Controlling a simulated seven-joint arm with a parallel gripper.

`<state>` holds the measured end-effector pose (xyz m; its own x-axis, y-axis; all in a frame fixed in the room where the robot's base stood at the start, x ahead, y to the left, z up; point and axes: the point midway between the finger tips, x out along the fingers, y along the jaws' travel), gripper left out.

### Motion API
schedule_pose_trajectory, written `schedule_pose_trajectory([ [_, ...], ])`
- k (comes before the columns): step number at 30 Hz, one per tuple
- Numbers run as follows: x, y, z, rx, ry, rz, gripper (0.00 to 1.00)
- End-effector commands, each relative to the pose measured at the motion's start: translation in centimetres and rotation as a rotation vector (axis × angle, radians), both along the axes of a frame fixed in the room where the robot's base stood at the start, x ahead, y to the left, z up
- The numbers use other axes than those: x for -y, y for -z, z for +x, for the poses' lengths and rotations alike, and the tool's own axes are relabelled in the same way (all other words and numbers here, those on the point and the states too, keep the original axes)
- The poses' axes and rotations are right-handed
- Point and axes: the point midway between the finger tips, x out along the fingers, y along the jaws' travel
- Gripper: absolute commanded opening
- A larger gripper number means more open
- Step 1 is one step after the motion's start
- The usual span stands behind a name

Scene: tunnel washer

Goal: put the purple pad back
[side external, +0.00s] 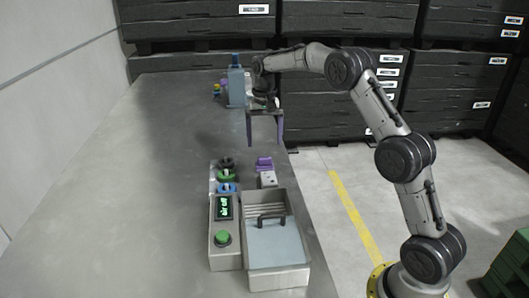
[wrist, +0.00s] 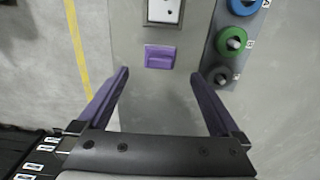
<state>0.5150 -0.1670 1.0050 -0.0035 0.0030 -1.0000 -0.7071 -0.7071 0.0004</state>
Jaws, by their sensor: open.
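The purple pad (side external: 264,163) is a small block lying on the grey table near its right edge. It sits just behind a small pale block with dark holes (side external: 268,179). My gripper (side external: 265,143) has purple fingers and is open and empty, above the table and behind the pad. In the wrist view my gripper (wrist: 160,80) has its fingers spread wide, with bare table between them.
A control panel (side external: 223,236) with black, green and blue round knobs, a lit display and a green button stands left of the pad. A tray with a handle (side external: 278,280) is in front. A blue bottle-like container (side external: 236,88) and small coloured items stand behind. The table's left side is clear.

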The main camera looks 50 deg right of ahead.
Motion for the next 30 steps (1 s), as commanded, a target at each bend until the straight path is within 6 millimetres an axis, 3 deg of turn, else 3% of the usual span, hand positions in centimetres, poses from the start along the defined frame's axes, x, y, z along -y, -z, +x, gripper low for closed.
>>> schedule_pose_trajectory([
  [6,0.0,-2.6,0.1,0.002,0.000,-0.001,1.00],
  [12,-0.1,-3.3,-0.1,0.001,-0.003,0.000,1.00],
  [17,-1.8,-5.9,-1.6,0.036,-0.052,-0.012,1.00],
  [20,-3.9,-8.6,-4.0,0.077,-0.121,-0.025,1.00],
  [24,-7.2,-12.0,-8.7,0.145,-0.235,-0.050,1.00],
  [30,-11.3,-14.5,-16.5,0.241,-0.396,-0.088,1.00],
])
